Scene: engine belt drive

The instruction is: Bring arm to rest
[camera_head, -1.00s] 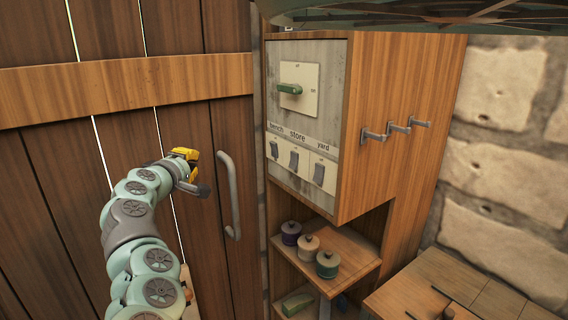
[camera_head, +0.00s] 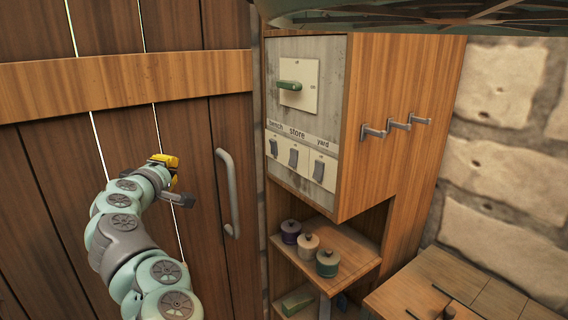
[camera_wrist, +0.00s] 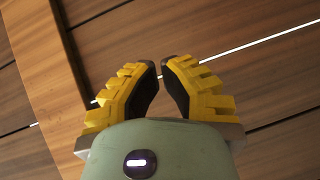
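My arm (camera_head: 122,236) rises from the lower left of the head view in front of a plank door. My gripper (camera_head: 168,166) is at its end, with yellow-backed fingers, left of the grey door handle (camera_head: 229,192) and apart from it. In the wrist view the two dark finger pads of my gripper (camera_wrist: 162,78) lean toward each other, with a narrow gap between the tips and nothing in it. Door planks show behind the fingers.
A wooden cabinet (camera_head: 370,140) stands to the right, with a green lever (camera_head: 289,87), several switches and metal hooks (camera_head: 398,126) on its side. Several lidded pots stand on the shelf (camera_head: 352,262) below. A wooden surface (camera_head: 425,285) is at the lower right.

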